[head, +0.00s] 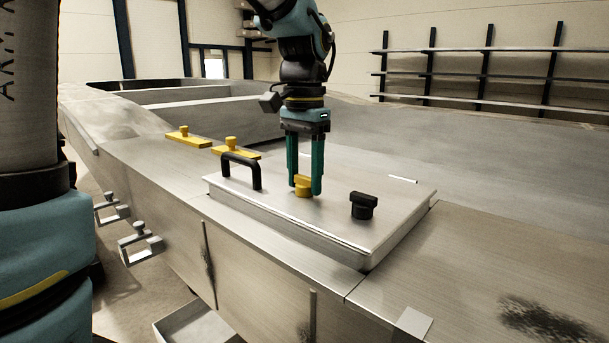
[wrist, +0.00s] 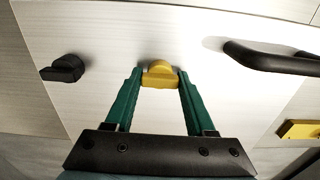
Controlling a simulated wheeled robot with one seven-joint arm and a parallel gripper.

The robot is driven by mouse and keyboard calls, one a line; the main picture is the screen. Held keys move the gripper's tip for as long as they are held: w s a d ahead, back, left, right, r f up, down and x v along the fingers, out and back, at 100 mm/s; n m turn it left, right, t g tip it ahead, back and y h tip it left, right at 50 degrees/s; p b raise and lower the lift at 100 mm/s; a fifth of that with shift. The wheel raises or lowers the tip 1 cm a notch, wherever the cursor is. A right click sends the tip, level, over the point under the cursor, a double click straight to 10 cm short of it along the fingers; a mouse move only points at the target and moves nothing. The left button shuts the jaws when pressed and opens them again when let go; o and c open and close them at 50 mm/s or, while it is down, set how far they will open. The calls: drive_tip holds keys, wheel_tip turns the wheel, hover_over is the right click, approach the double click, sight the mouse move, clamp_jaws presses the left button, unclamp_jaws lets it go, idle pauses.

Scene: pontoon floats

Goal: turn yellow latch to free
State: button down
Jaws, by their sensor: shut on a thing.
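The yellow latch (head: 303,189) is a small knob on the grey hatch lid (head: 329,223), between a black handle (head: 242,166) and a black latch (head: 364,206). My gripper (head: 305,188) reaches down from above with its green fingers on either side of the yellow latch. In the wrist view the yellow latch (wrist: 160,75) sits between the tips of my gripper (wrist: 159,78), which is shut on it. The fingers partly hide the latch in the head view. The lid lies flat on the deck.
Two yellow plates with knobs (head: 187,137) (head: 236,149) lie on the deck beyond the handle. The black latch also shows in the wrist view (wrist: 63,69), left of my gripper, and the black handle (wrist: 265,60) to its right. Empty shelves (head: 490,80) stand at the back wall.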

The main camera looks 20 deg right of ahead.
sight(304, 177)
drive_tip(key=shift+c, duration=1.2)
unclamp_jaws()
wheel_tip(304, 177, up, 11)
drive_tip(key=b, duration=0.1)
drive_tip(key=shift+f, duration=0.1)
